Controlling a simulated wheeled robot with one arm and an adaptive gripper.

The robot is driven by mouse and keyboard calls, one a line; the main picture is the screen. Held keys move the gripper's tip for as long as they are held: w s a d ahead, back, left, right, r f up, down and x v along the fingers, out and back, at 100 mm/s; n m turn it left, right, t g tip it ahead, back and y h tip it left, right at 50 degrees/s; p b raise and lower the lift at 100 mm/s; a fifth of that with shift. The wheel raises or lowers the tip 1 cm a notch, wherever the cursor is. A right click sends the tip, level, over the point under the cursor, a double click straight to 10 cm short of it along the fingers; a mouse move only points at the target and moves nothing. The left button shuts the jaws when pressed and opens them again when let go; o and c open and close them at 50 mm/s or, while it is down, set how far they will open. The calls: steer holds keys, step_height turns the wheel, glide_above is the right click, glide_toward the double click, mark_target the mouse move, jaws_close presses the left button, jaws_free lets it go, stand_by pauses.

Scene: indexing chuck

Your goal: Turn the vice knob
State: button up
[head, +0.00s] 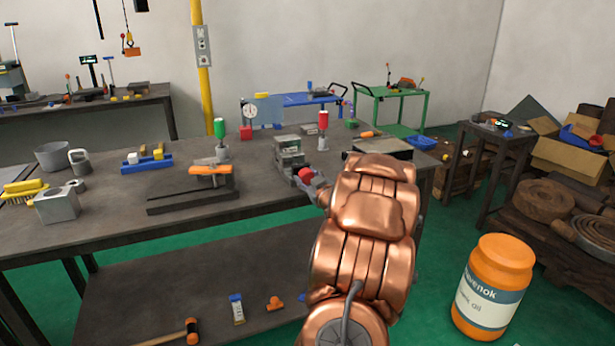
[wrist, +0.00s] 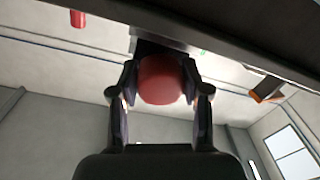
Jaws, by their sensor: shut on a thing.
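The vice knob is a round red knob (head: 305,174) on the front of a grey-green vice (head: 289,152) on the workbench. In the wrist view the red knob (wrist: 161,80) sits between the two dark fingers of my gripper (wrist: 160,95). The fingers lie against its left and right sides, and my gripper is shut on it. In the head view my gripper (head: 314,182) reaches the knob from the right, and my copper-coloured arm hides part of the bench edge behind it.
The dark workbench (head: 110,215) holds a block with an orange handle (head: 210,170), a green-topped bottle (head: 220,130) and a red-topped bottle (head: 323,125). A grey block (head: 57,204) is at the left. An orange jar (head: 495,285) stands at the lower right, with green floor around it.

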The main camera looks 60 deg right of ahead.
steer(key=o, duration=1.1)
steer(key=shift+o, duration=0.2)
steer(key=v, duration=1.2)
steer(key=shift+w, duration=0.1)
